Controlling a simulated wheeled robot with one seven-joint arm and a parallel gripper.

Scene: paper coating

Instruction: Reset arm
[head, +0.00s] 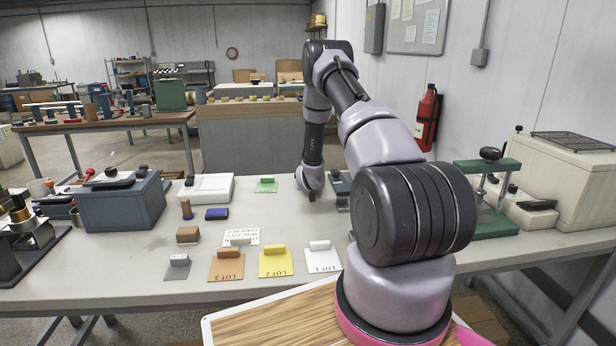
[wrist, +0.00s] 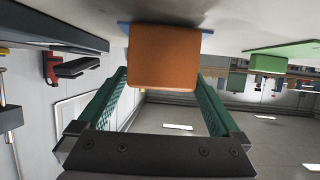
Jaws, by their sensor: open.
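My arm (head: 385,135) reaches over the far part of the table, and my gripper (head: 312,196) points down near the tabletop, small and partly hidden by its own wrist. In the wrist view its two green fingers (wrist: 158,78) are spread apart. An orange block (wrist: 163,57) stands at the fingertips, on or in front of a blue edge; I cannot tell whether the fingers touch it. The orange block is not visible in the head view. A green card with a green block (head: 266,185) lies left of my gripper and also shows in the wrist view (wrist: 268,62).
On the table (head: 130,268) lie a white card (head: 322,262), a yellow card (head: 275,265), an orange-brown card (head: 226,268) and a grey card (head: 177,270). A blue-grey box (head: 122,205) stands left, a green press (head: 487,213) right. A dark device (head: 342,187) sits near my gripper.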

